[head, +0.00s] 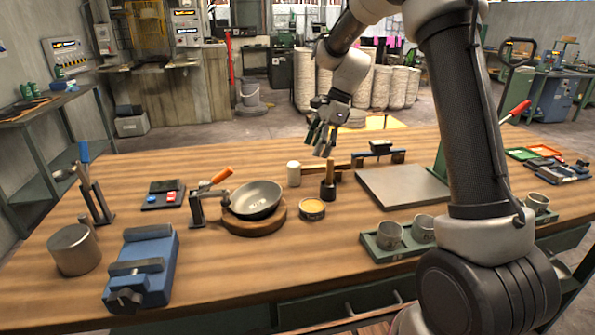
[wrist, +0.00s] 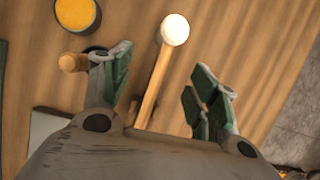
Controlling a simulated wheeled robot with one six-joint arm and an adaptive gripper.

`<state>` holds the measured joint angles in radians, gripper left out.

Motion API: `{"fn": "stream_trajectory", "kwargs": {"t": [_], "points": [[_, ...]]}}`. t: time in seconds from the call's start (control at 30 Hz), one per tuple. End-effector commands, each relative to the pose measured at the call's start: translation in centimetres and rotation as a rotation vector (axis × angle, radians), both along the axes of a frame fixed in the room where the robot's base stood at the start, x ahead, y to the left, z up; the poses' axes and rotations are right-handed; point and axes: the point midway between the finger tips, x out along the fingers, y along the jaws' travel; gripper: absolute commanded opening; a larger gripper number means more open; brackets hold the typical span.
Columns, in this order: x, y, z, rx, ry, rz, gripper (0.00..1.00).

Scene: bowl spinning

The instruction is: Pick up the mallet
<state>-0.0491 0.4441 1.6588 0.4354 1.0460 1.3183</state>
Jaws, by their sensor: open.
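The mallet has a pale, rounded head (head: 294,174) and a light wooden handle lying to the right across the table. In the wrist view the mallet's white head (wrist: 175,29) is at the top centre, and its handle runs down between my fingers. My gripper (head: 322,138) is open and empty, pointing down above the handle. In the wrist view my gripper (wrist: 163,88) has its green pads apart on both sides of the handle, without visible contact. My palm hides the handle's lower end.
A dark tool with a wooden top (head: 327,184) stands close by the handle, and a tin of yellow stuff (head: 312,209) is in front. A metal bowl (head: 255,199) sits on a round wooden base to the left. A grey plate (head: 405,188) lies to the right.

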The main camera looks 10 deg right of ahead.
Motion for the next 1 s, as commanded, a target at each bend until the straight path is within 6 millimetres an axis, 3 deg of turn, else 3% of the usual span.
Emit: {"fn": "stream_trajectory", "kwargs": {"t": [0.2,0.63,0.97,1.0], "points": [[1.5,1.0,-2.7,0.02,0.049,-0.074,0.6],[0.5,3.1,-8.2,0.018,0.049,-0.071,0.6],[0.6,3.5,-9.2,0.019,0.046,-0.071,0.6],[0.6,3.5,-9.2,0.019,0.046,-0.071,0.57]]}}
